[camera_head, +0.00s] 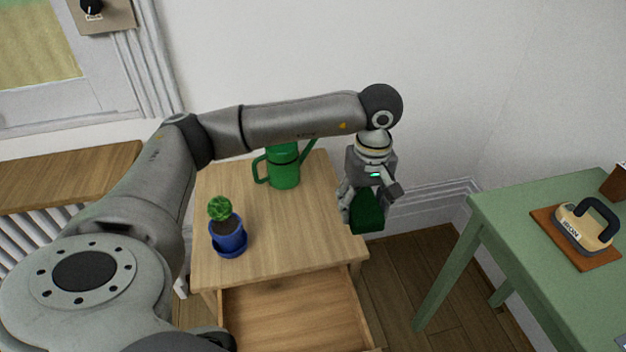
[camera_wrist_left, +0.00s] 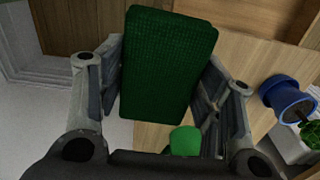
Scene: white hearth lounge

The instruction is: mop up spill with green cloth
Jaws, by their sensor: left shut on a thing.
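My left gripper (camera_head: 367,200) is shut on the dark green cloth (camera_head: 368,214). It holds the cloth at the right edge of the wooden table, and I cannot tell whether the cloth touches the tabletop. In the left wrist view the cloth (camera_wrist_left: 168,65) is a rounded flat block between the fingers (camera_wrist_left: 160,90). No spill is visible in either view. My right gripper is not in view.
The wooden table (camera_head: 285,240) carries a green watering can (camera_head: 284,170) and a cactus in a blue pot (camera_head: 229,237). Its drawer (camera_head: 290,312) is open and looks empty. A green table (camera_head: 495,207) at right holds an iron-like object (camera_head: 582,232) on a brown board.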

